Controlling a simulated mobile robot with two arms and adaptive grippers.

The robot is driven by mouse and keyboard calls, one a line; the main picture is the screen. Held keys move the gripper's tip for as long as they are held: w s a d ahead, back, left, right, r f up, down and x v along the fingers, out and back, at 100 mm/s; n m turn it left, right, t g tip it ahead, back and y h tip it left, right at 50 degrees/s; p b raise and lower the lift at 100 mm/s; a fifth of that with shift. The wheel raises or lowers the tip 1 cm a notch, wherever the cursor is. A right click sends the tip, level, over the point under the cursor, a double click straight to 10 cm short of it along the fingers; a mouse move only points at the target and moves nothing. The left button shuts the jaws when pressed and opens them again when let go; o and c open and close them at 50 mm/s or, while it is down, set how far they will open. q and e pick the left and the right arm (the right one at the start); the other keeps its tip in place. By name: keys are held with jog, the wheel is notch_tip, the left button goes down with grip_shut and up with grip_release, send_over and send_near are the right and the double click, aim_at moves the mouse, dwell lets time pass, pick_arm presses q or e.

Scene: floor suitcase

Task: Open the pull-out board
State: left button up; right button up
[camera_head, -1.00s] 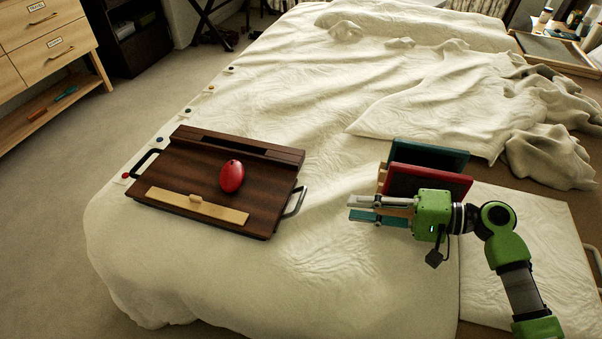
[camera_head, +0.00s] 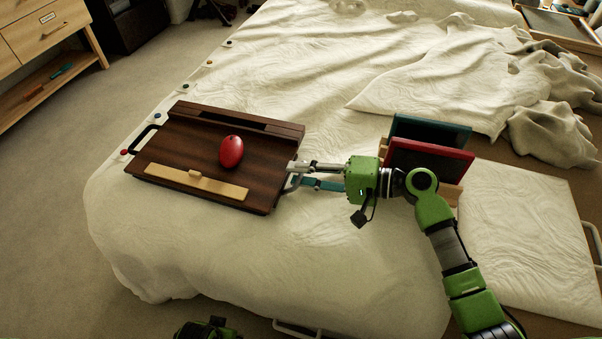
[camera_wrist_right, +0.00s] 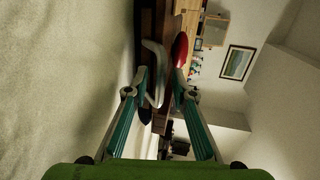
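A dark wooden lap desk (camera_head: 190,140) lies on the bed. A light wooden strip with a small knob (camera_head: 185,183) lies along its near edge; I take this for the pull-out board. A red oval object (camera_head: 231,151) rests on the desk top. My right gripper (camera_head: 297,176) is at the desk's right side, fingers apart around the grey side handle. In the right wrist view the handle (camera_wrist_right: 157,72) shows between the open fingertips; I cannot tell if they touch it. A green part of my left arm (camera_head: 205,328) shows at the bottom edge, its fingers unclear.
Red and teal upright panels (camera_head: 430,155) stand right of my right gripper. A black handle (camera_head: 143,138) is on the desk's left side. Rumpled bedding (camera_head: 440,70) covers the far bed. The bed surface in front of the desk is clear.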

jog(key=shift+a, duration=0.1)
grip_shut()
jog(key=s+d, duration=0.1)
jog(key=d, duration=0.2)
jog(key=s+d, duration=0.1)
jog(key=d, duration=0.3)
jog(key=s+d, duration=0.1)
jog(key=d, duration=0.2)
jog(key=shift+s+d+f, duration=0.2)
jog(key=shift+d, duration=0.2)
jog(key=v, duration=0.2)
jog(key=shift+s+d+f, duration=0.1)
jog(key=shift+d+f, duration=0.05)
jog(key=shift+d, duration=0.35)
pick_arm(q)
jog(key=shift+w+r, duration=0.25)
pick_arm(e)
grip_release()
pick_arm(q)
jog(key=shift+s+f, duration=0.15)
jog(key=shift+s, duration=0.15)
pick_arm(e)
jog(key=shift+s+d, duration=0.1)
